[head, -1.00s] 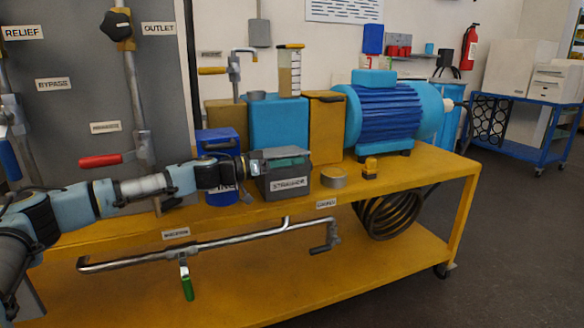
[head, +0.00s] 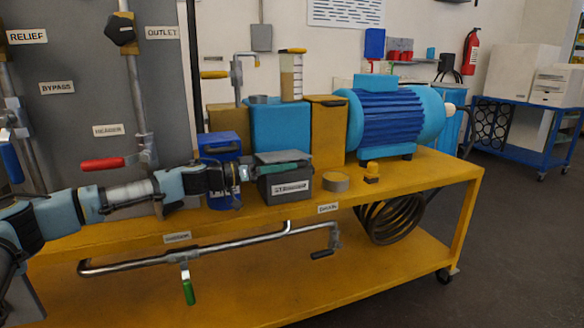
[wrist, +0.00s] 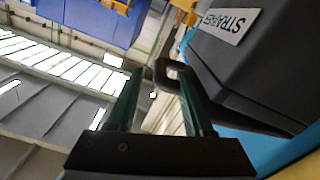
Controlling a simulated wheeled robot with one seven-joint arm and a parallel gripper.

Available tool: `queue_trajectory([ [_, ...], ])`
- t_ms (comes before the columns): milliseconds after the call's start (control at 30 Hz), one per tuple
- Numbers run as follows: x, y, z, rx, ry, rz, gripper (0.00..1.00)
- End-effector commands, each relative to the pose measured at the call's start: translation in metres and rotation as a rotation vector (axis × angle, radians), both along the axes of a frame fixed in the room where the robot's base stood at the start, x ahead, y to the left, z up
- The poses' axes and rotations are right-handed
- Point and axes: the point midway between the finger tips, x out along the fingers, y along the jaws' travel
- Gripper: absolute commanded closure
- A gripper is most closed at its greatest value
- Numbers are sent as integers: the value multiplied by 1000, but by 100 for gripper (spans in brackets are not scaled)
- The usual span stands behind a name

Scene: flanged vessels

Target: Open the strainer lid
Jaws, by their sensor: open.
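The strainer (head: 288,188) is a dark grey box with a white label and a flat grey lid (head: 283,157), which looks closed. It stands on the yellow bench. My gripper (head: 284,169) reaches in from the left, its green fingers across the upper front of the box, just below the lid. In the wrist view the labelled strainer (wrist: 225,75) fills the upper right. A dark loop handle (wrist: 163,68) sticks out from it near the fingertips. My gripper (wrist: 158,72) is open there, the loop at its opening; I cannot tell whether they touch.
A blue labelled container (head: 220,165) stands left of the strainer, close to my wrist. A blue tank (head: 280,125) stands behind. The bench's right front is clear.

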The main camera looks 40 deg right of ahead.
Motion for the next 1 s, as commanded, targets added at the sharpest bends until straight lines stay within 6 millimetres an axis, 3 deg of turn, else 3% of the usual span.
queue_trajectory([
  [200, 17, 42, -1, 0, 0, 2, 48],
  [400, 26, 66, 0, 0, 0, 0, 48],
  [767, 28, 72, 0, 0, 0, -1, 48],
  [900, 23, 71, -3, 19, 30, -15, 61],
  [1000, 4, 67, -19, 103, 164, -75, 73],
])
